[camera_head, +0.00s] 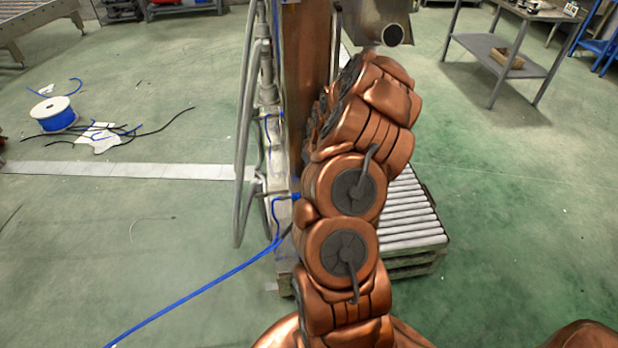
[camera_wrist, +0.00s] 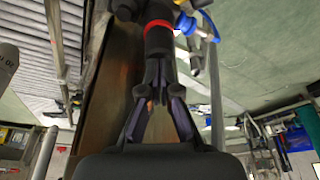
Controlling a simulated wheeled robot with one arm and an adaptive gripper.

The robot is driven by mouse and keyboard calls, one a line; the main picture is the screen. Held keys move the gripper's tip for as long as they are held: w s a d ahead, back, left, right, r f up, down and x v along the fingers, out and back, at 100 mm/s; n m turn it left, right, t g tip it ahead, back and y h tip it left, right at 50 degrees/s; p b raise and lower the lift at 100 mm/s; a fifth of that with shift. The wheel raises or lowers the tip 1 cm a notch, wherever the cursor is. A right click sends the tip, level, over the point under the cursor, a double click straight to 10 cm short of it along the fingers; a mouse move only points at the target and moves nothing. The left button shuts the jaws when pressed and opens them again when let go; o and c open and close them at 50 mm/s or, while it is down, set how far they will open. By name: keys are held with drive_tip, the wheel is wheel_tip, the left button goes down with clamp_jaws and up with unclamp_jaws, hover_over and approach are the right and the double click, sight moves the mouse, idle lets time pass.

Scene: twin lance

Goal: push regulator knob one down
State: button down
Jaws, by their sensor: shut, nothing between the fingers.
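In the wrist view my gripper (camera_wrist: 160,62) is shut and empty, its fingertips together and pointing up the picture. Just beyond the tips is a black cylindrical part with a red ring (camera_wrist: 158,24), which looks like a regulator knob. The tips are at its near end, and I cannot tell if they touch it. A blue fitting (camera_wrist: 187,23) sits to the right of the ring. No number marking shows on the knob. In the head view my arm hides the gripper and the knob.
A brown upright column (camera_head: 305,60) with grey pipes (camera_head: 246,130) stands beside my arm. A roller conveyor (camera_head: 412,215) is to the right, low down. A blue hose (camera_head: 200,288) runs along the floor. A cable spool (camera_head: 53,113) lies left.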

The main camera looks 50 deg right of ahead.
drive_tip(key=shift+r, duration=3.05)
drive_tip(key=s+a+r+n+g+y+p, duration=0.1)
drive_tip(key=s+a+r+p, duration=0.15)
drive_tip(key=a+r, duration=0.85)
drive_tip(key=s+a+r+n+g+p, duration=0.1)
drive_tip(key=s+a+r+p, duration=0.15)
drive_tip(key=a+r, duration=0.9)
drive_tip(key=s+a+r+g+p, duration=0.1)
drive_tip(key=s+a+r+p, duration=0.1)
drive_tip(key=s+a, duration=0.5)
drive_tip(key=s+a+r+g+p, duration=0.2)
drive_tip(key=s+a, duration=0.6)
drive_tip(key=s, duration=1)
drive_tip(key=shift+r+m+h, duration=0.3)
drive_tip(key=shift+r, duration=0.05)
